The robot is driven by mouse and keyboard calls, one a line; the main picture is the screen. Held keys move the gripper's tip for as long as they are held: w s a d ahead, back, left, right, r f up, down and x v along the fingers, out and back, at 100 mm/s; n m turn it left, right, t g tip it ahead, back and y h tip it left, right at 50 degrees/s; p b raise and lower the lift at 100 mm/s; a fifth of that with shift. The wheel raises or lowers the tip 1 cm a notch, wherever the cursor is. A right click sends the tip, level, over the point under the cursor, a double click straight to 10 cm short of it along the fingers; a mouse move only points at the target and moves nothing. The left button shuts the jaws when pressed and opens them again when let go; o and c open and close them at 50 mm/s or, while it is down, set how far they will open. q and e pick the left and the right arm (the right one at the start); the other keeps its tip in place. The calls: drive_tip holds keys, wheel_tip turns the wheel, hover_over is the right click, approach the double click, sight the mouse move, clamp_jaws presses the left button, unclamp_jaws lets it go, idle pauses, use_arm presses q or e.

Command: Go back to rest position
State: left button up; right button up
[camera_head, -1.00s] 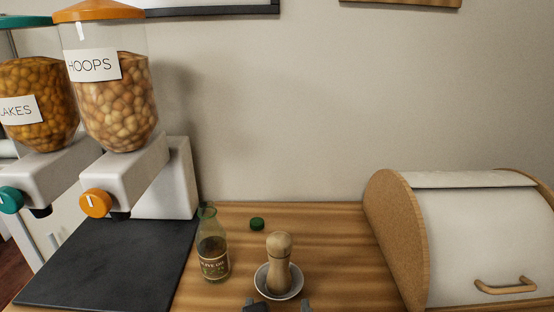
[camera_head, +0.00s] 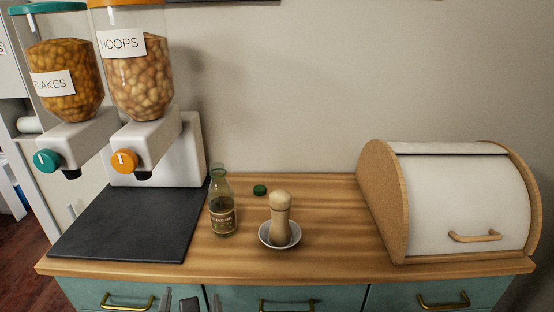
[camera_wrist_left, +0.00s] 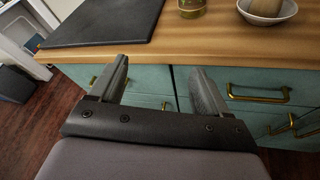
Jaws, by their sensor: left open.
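My left gripper (camera_wrist_left: 160,88) is open and empty in the left wrist view, in front of the counter's drawers and below the countertop edge. Its two fingertips (camera_head: 190,304) just show at the bottom of the head view. My right gripper is not in view. On the wooden counter (camera_head: 320,215) stand an olive oil bottle (camera_head: 222,210), uncapped, and a wooden pepper mill (camera_head: 280,215) upright in a small white bowl (camera_head: 265,236). A green cap (camera_head: 260,190) lies behind them. The bottle's base (camera_wrist_left: 192,8) and the bowl (camera_wrist_left: 268,14) show in the left wrist view.
A two-bin cereal dispenser (camera_head: 165,150) stands at the left, behind a dark slate board (camera_head: 125,225). A bread box (camera_head: 465,200), closed, is at the right. Teal drawers (camera_head: 290,293) with brass handles (camera_wrist_left: 258,94) face my gripper. Wooden floor (camera_wrist_left: 60,130) is open at the left.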

use_arm(q)
drive_tip(key=s+a+f+n+g+h, duration=0.2)
drive_tip(key=a+f+n, duration=0.1)
drive_tip(key=f+n, duration=0.45)
drive_tip(key=s+a+f+n+g+h, duration=0.2)
drive_tip(key=s+a+f+n+g, duration=0.15)
drive_tip(key=f+n, duration=0.4)
drive_tip(key=s+a+f+n+h, duration=0.1)
drive_tip(key=s+a+f+n, duration=0.15)
drive_tip(key=a+n, duration=0.4)
drive_tip(key=s+a+f+n+h, duration=0.1)
drive_tip(key=s+a+f+n, duration=0.2)
drive_tip(key=n, duration=0.6)
drive_tip(key=d+n+t, duration=0.2)
drive_tip(key=d+n, duration=0.2)
drive_tip(key=d, duration=0.6)
drive_tip(key=shift+s+d+r, duration=0.25)
drive_tip(key=shift+s+r, duration=0.15)
drive_tip(key=shift+r, duration=0.05)
